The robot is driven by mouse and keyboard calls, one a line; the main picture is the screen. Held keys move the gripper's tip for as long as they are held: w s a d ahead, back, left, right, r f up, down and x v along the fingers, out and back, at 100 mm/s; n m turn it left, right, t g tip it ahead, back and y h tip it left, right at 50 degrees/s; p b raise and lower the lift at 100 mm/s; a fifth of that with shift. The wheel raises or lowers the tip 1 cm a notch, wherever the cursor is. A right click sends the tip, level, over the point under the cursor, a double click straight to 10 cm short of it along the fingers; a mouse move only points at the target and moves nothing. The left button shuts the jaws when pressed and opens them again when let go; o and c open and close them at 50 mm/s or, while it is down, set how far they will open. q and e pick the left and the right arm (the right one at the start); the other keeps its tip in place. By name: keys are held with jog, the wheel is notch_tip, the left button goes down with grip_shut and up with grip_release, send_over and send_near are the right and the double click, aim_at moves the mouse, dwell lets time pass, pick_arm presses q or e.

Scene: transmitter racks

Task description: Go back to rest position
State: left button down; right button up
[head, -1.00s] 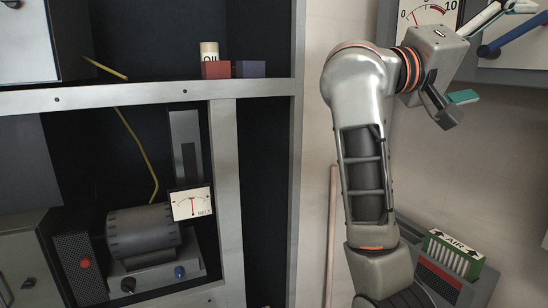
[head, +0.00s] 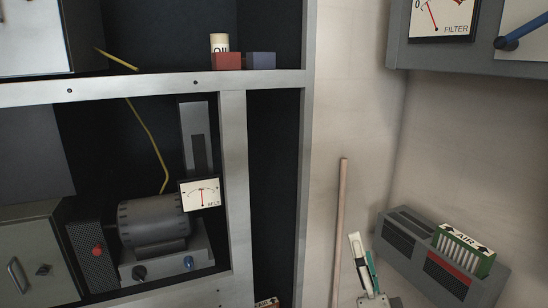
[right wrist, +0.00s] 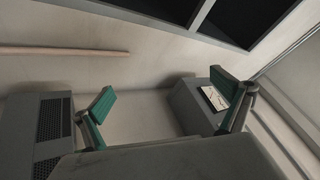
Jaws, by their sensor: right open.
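My right gripper (head: 361,255) shows at the bottom of the head view, low in front of the pale wall, with a white finger and a teal pad visible. In the right wrist view its two teal-padded fingers (right wrist: 163,85) are spread wide apart with nothing between them. The rest of my right arm is out of the head view. My left gripper is in neither view.
A grey unit with a green AIR filter (head: 464,250) stands right of my right gripper. A pinkish pole (head: 341,230) leans to its left. The rack frame (head: 234,190) is further left. The FILTER gauge (head: 443,18) and blue-handled lever (head: 525,31) are above.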

jog(key=s+f+n+g, duration=0.4)
jog(key=s+f, duration=0.3)
jog(key=f, duration=0.5)
jog(key=s+f+n+g, duration=0.5)
jog(key=s+f, duration=0.3)
jog(key=f, duration=0.5)
jog(key=s+f+n+g, duration=0.4)
jog(key=s+f+n, duration=0.3)
jog(key=f, duration=0.6)
jog(key=shift+s+d+f+y, duration=0.15)
jog(key=shift+s+d+y, duration=0.15)
jog(key=shift+s, duration=0.35)
